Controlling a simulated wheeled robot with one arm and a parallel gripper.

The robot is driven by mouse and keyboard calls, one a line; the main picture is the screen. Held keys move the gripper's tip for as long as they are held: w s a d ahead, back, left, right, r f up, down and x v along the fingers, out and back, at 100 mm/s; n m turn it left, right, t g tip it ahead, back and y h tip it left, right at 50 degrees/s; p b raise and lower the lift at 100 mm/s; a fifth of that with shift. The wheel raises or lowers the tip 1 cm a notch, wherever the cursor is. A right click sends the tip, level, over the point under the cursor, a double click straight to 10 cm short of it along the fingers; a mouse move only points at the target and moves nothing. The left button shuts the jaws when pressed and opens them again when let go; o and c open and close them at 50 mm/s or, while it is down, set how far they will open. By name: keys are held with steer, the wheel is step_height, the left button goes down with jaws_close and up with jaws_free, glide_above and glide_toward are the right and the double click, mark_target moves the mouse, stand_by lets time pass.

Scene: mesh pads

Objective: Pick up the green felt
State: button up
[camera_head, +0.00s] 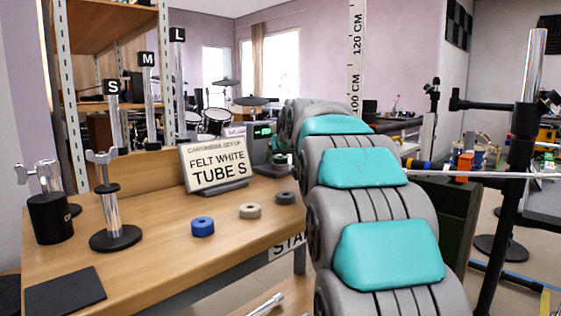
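My grey arm with teal pads partly covers that spot, so I cannot tell what the green piece rests on. A blue felt ring (203,227), a beige ring (250,211) and a dark grey ring (285,198) lie in a slanting row on the table. My arm reaches away from the camera along the table's right side. My gripper is hidden behind it.
The wooden table (160,262) carries a sign reading "FELT WHITE TUBE S" (213,163), metal posts on black bases (115,238) at left, and a black pad (65,290). Posts labelled S, M and L (147,100) stand behind. A black stand (515,180) is at right.

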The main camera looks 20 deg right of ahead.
jaws_close()
stand_by(0.4)
steer(key=shift+r, duration=0.1)
